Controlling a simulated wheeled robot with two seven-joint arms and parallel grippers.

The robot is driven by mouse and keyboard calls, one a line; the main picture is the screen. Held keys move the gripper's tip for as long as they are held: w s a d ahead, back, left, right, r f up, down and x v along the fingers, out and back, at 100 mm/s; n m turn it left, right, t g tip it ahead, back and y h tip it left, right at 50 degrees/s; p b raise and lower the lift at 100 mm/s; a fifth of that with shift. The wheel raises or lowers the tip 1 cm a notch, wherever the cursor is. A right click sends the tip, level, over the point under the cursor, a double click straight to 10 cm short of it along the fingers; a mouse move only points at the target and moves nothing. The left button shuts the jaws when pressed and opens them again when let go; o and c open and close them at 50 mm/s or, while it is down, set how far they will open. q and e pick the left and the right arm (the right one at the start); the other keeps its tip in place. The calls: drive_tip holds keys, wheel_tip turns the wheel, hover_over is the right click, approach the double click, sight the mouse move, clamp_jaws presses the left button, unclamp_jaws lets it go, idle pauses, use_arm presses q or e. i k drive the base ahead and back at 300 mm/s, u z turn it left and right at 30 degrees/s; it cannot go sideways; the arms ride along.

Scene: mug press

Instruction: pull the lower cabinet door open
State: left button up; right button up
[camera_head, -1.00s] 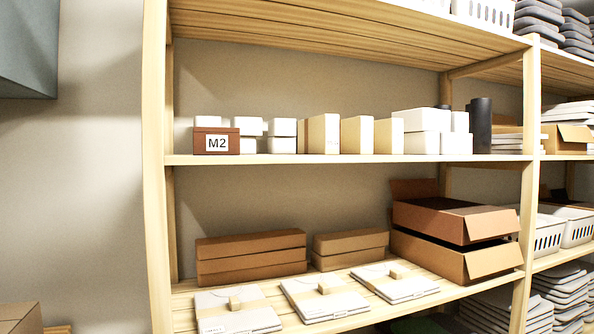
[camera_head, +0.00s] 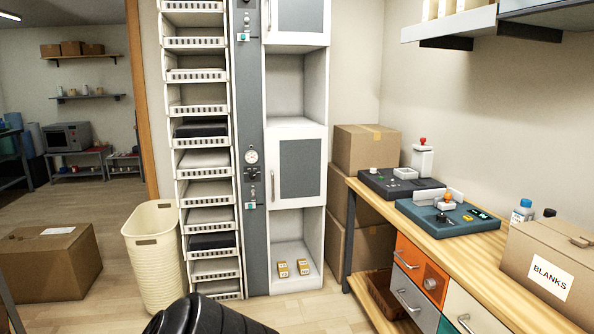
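The lower cabinet door (camera_head: 301,168) is in the head view, a white-framed door with a grey panel on the tall white cabinet. It looks shut. Its upright bar handle (camera_head: 272,187) is on the door's left side. Another similar door (camera_head: 298,14) is above it, cut off by the top edge. A black rounded part at the bottom edge seems to be part of my own arm. No gripper fingers show, and both grippers are out of view.
Left of the cabinet are a grey panel with a gauge (camera_head: 251,156), a tray rack (camera_head: 208,216) and a cream bin (camera_head: 153,262). The workbench (camera_head: 500,260) is at right. Below the door, an open compartment holds small yellow boxes (camera_head: 283,268). Floor in front is partly clear.

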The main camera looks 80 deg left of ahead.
sight(296, 158)
drive_tip(key=u, duration=2.55)
drive_tip(key=k, duration=0.6)
drive_tip(key=u, duration=0.9)
drive_tip(key=i, duration=1.95)
drive_tip(key=u, duration=0.35)
drive_tip(key=i, duration=1.7)
drive_tip(key=z, duration=0.45)
